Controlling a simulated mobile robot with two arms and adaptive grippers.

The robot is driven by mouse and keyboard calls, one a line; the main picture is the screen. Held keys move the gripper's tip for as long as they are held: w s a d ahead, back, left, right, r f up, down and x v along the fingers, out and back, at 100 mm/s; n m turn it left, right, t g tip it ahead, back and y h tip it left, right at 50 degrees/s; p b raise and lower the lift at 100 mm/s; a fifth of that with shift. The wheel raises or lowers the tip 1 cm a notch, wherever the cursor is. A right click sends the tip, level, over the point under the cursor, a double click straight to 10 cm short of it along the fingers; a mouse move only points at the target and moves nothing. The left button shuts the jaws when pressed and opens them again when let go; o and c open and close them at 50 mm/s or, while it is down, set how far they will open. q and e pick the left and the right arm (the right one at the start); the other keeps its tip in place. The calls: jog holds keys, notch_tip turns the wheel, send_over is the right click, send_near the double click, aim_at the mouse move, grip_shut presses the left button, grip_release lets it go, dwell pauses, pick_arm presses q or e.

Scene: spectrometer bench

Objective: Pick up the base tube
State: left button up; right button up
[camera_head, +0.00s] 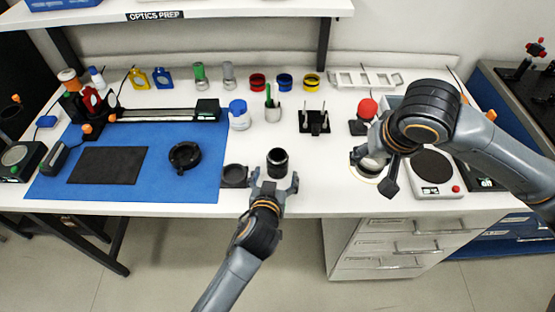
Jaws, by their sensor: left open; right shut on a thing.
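The base tube appears to be the black, open-topped cylinder (277,161) standing upright on the white bench near its front edge. My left gripper (274,181) comes from the front edge and is open. Its two fingertips lie to the left and right of the tube's near side; I cannot tell if they touch it. My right gripper (378,165) is at the right, shut on a pale, silvery round thing (369,162), low over a round disc on the bench. The gripper and arm hide much of this thing.
A dark ring-shaped holder (235,176) lies just left of the tube. A black ring (185,156) sits on the blue mat (55,180). A scale (437,190) stands right of my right gripper. Jars and a black pin stand (314,124) are behind the tube.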

pick_arm(q)
jog(key=shift+x, duration=1)
pick_arm(e)
jog(key=shift+w+r, duration=0.1)
pick_arm(q)
jog(key=shift+s, duration=0.1)
jog(key=c, duration=1.4)
jog(key=shift+o, duration=0.2)
jog(key=shift+r, duration=0.2)
pick_arm(e)
jog(key=shift+r, duration=0.15)
